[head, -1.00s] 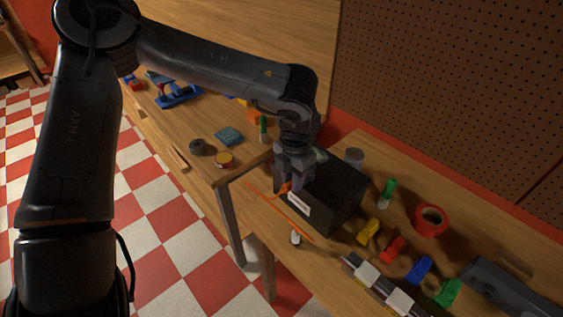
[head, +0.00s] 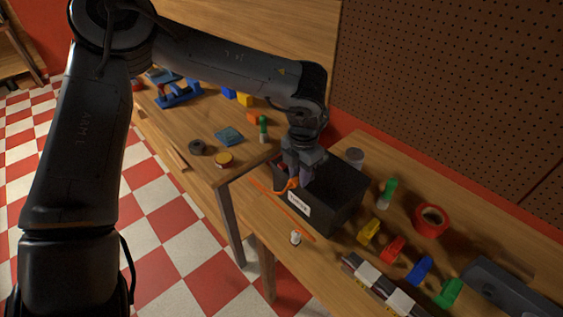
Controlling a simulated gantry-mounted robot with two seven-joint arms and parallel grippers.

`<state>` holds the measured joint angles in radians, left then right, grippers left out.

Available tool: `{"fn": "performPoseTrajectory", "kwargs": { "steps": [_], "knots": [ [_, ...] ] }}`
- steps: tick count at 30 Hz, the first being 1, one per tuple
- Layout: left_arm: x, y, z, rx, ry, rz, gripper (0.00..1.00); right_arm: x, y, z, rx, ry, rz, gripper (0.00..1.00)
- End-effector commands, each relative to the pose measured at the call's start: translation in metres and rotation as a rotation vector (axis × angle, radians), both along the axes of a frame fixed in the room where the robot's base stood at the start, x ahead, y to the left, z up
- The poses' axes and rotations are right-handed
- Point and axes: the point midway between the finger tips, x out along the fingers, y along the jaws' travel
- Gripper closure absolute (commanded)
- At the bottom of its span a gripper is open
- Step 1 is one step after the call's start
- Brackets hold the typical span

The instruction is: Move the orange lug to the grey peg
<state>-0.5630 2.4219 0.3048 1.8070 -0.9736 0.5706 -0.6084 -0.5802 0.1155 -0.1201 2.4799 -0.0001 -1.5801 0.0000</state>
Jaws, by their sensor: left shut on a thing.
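My left gripper (head: 291,188) is shut on a small orange piece (head: 287,186), which looks like the orange lug, at the front left edge of the black box. The fingers hide much of it. A thin orange strip (head: 285,211) lies along the bench edge just below the gripper; I cannot tell whether it joins the held piece. I cannot pick out the grey peg with certainty. A small whitish piece (head: 296,238) stands near the bench edge below the strip. My right gripper is not in view.
The black box (head: 338,198) with a white label stands beside the gripper. Yellow (head: 368,231), red (head: 393,249), blue (head: 419,269) and green (head: 449,292) pieces line the bench to the right. A red tape roll (head: 431,220) lies behind them. A gap separates the two benches' front edges.

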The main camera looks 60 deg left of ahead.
Motion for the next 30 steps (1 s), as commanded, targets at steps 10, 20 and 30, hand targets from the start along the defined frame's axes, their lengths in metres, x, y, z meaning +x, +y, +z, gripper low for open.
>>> {"fn": "performPoseTrajectory", "kwargs": {
  "steps": [10,20,30],
  "knots": [
    [0.002,0.000,0.000,0.000,0.000,0.000,0.44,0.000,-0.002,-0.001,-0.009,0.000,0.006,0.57],
    [0.002,0.000,0.003,0.000,-0.001,0.000,0.44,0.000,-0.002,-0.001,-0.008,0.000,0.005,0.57],
    [0.004,0.000,0.051,0.002,-0.005,0.000,0.44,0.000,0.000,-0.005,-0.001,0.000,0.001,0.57]
  ]
}}
